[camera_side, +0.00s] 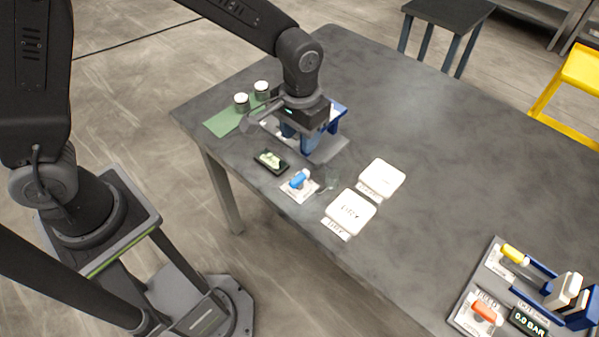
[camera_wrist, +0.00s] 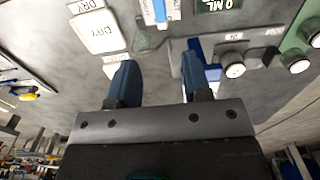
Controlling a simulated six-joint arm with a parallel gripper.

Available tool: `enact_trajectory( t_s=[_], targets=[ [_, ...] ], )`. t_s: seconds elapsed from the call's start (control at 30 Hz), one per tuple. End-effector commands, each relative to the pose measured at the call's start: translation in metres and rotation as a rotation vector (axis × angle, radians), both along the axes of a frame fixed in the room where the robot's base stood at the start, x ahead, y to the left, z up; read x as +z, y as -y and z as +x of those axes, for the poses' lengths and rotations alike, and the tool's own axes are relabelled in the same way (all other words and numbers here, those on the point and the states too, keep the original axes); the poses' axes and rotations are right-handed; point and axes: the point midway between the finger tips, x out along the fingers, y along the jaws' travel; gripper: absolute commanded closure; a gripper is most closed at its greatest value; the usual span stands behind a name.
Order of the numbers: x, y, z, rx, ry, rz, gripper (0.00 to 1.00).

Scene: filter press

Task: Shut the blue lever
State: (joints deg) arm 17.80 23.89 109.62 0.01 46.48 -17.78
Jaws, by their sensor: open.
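The blue lever (camera_side: 299,179) sits on a small white labelled plate (camera_side: 303,193) near the front edge of the table. In the wrist view the blue lever (camera_wrist: 160,10) is at the top edge, partly cut off, lying along its white plate. I cannot tell from its angle whether it is open or shut. My gripper (camera_side: 300,138) is above the table, behind the lever and apart from it. In the wrist view its two blue fingers (camera_wrist: 158,78) are spread, with nothing between them.
A blue stand (camera_side: 338,112) is beside my gripper. A press with yellow and orange levers (camera_side: 486,312) stands far right.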

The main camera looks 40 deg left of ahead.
Motion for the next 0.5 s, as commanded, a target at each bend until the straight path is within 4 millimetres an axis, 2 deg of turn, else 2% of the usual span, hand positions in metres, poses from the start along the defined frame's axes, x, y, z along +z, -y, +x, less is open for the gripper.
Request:
enact_trajectory(
  t_s=[0.5],
  targets=[
    [-0.099,-0.001,-0.001,0.001,-0.003,0.003,0.55]
  ],
)
